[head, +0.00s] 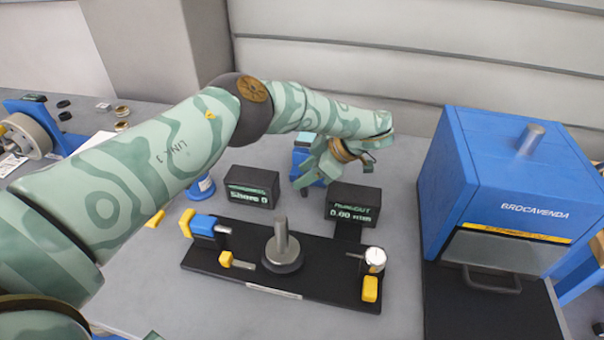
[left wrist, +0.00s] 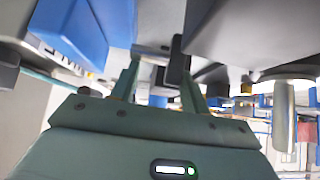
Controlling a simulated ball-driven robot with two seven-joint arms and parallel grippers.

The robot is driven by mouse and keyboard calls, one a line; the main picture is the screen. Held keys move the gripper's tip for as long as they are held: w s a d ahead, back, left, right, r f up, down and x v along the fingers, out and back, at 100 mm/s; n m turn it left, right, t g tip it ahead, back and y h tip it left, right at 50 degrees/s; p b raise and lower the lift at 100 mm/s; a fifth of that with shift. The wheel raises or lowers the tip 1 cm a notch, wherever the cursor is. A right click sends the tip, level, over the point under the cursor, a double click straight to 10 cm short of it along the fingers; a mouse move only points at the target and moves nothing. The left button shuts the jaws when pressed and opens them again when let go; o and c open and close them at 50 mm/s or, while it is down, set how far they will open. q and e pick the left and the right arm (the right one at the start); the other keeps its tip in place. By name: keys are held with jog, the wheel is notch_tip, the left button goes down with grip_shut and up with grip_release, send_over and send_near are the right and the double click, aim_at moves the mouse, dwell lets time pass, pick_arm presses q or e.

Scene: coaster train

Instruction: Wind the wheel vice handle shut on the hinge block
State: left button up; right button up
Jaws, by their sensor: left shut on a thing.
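The blue vice (head: 301,156) stands behind the two display boxes, mostly hidden by my left gripper (head: 313,176). This gripper reaches down over it from the left and is shut on what looks like the vice handle. In the left wrist view, a dark handle piece (left wrist: 176,62) with a grey bar stands between the fingertips of my left gripper (left wrist: 161,72). I cannot make out the hinge block or how far the vice jaws are apart. My right gripper is in neither view.
A "Score 0" display (head: 251,187) and a "Runout 0.00" display (head: 353,204) stand close in front of the vice. A black fixture base (head: 320,284) with a metal spindle lies nearer. A blue Brocavenda machine (head: 510,190) fills the right.

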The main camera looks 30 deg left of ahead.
pick_arm(q)
jog(key=shift+w+d+r+y+b, duration=0.2)
jog(key=shift+w+y+b, duration=0.1)
jog(key=shift+w+y, duration=0.1)
jog(key=o, duration=1.1)
jog(key=shift+w+f, duration=0.15)
jog(key=shift+w, duration=0.1)
jog(key=shift+c, duration=0.2)
jog(key=shift+w+d+f, duration=0.15)
jog(key=shift+w, duration=0.05)
jog(key=shift+s, duration=0.3)
jog(key=b+v, duration=0.3)
jog(key=v, duration=0.9)
